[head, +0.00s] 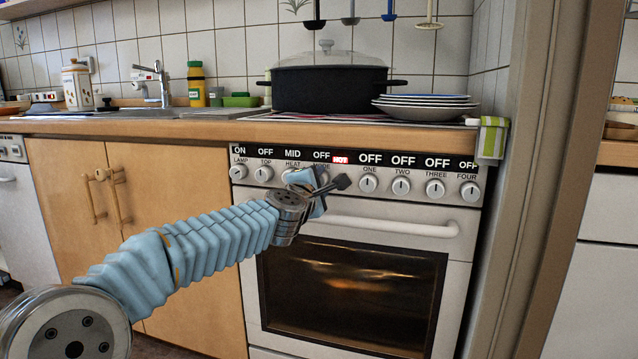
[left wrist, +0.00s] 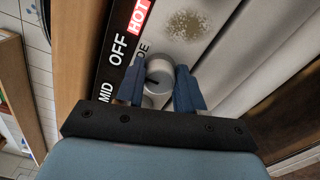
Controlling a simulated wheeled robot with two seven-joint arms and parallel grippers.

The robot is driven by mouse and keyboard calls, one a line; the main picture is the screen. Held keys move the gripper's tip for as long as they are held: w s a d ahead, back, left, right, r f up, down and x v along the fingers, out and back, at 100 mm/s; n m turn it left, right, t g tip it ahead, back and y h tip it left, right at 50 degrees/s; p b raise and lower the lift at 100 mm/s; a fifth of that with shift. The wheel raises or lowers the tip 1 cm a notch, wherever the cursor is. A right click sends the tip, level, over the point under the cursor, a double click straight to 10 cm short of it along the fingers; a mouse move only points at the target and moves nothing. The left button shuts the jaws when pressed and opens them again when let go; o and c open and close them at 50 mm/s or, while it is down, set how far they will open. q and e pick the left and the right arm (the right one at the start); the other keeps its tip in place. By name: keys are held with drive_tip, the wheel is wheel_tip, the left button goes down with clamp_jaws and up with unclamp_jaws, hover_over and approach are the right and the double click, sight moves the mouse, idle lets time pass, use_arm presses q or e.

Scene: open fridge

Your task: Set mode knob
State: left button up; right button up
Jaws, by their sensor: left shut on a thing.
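The mode knob (left wrist: 159,74) is round and silver-grey, with a dark pointer mark, in the left wrist view. My left gripper (left wrist: 160,88) has its two blue fingers on either side of the knob and is shut on it. In the head view, my left gripper (head: 322,184) is at the oven's control panel (head: 262,186) and hides most of the mode knob. The display above MODE (head: 321,156) reads OFF. A red HOT light (head: 340,159) is lit beside it. My right gripper is not in view.
Other knobs, such as the heat knob (head: 288,175) and knob one (head: 368,183), sit on both sides. The oven door handle (head: 395,226) sticks out below. A dark pot (head: 325,88) and stacked plates (head: 425,107) stand above. A door frame (head: 540,180) rises at right.

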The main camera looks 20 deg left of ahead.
use_arm(q)
drive_tip(key=shift+f, duration=0.1)
drive_tip(key=o, duration=1)
drive_tip(key=shift+o, duration=0.2)
drive_tip(key=s, duration=1.3)
drive_tip(key=shift+s+a, duration=0.25)
drive_tip(key=shift+s, duration=0.15)
